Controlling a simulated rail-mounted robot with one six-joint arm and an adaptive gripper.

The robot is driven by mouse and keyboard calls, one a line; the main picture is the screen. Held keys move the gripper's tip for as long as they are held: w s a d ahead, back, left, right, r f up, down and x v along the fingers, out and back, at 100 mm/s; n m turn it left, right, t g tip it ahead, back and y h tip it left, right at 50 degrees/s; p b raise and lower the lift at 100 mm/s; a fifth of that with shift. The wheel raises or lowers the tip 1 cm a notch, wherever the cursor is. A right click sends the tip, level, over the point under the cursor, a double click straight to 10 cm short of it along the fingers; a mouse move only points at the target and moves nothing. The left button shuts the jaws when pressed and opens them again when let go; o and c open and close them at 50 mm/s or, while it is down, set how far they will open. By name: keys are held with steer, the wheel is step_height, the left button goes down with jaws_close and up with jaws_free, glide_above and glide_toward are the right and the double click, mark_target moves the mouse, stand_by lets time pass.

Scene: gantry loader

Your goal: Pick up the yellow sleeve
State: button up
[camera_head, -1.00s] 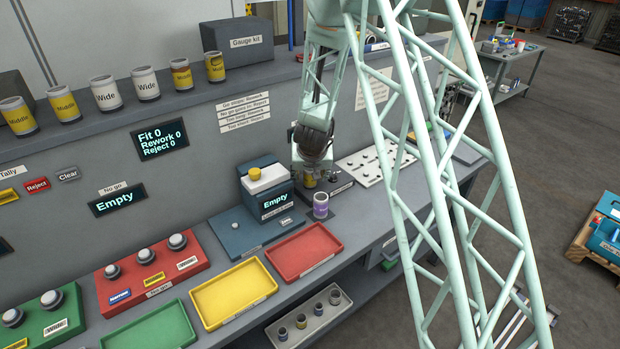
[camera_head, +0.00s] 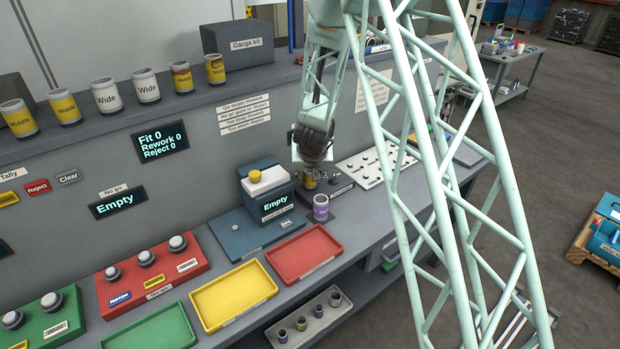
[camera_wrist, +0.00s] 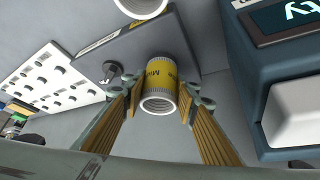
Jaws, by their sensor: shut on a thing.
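The yellow sleeve (camera_wrist: 160,84) is a short hollow cylinder with a yellow band and pale metal ends. In the wrist view it sits between the two fingers of my gripper (camera_wrist: 160,103), which are shut on its sides. In the head view the yellow sleeve (camera_head: 309,181) shows only in part below my gripper (camera_head: 311,172), beside the purple-banded sleeve. The wrist view does not show clearly whether it is lifted off its grey stand.
A purple-banded sleeve (camera_head: 320,207) stands just in front. The gauge box with the "Empty" display (camera_head: 276,205) is close on the left. Red (camera_head: 328,272) and yellow (camera_head: 272,294) trays lie in front.

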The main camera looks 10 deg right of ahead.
step_height(320, 180, up, 10)
steer(key=p, duration=0.5)
steer(key=shift+f, duration=0.2)
stand_by(0.4)
steer(key=shift+r+p, duration=0.25)
steer(key=shift+p, duration=0.2)
steer(key=shift+r+p, duration=0.35)
steer(key=shift+p, duration=0.05)
steer(key=shift+r+p, duration=1.65)
steer(key=shift+p, duration=0.15)
steer(key=shift+d, duration=0.1)
